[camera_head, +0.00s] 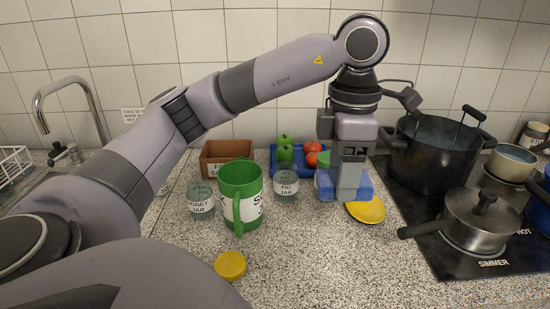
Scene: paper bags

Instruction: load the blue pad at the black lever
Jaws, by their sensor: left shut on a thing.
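A blue pad (325,188) is at the fingertips of my left gripper (348,196), low over the counter right of the middle. My left gripper points down and is shut on the pad, whose blue ends show on both sides of the fingers. The fingers hide the pad's middle. Whether the pad touches the counter I cannot tell. A small black lever (57,148) shows at the far left, by the sink and the tall metal tap (42,103). My left arm spans the view between them. My right gripper is not in view.
A green mug (240,190), two labelled glass jars (201,200) (286,187), a brown box (226,151) and a blue tray of fruit (272,168) stand nearby. A yellow dish (367,211) lies beside the pad. Pots (437,150) stand on the stove at right. The front counter is mostly clear.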

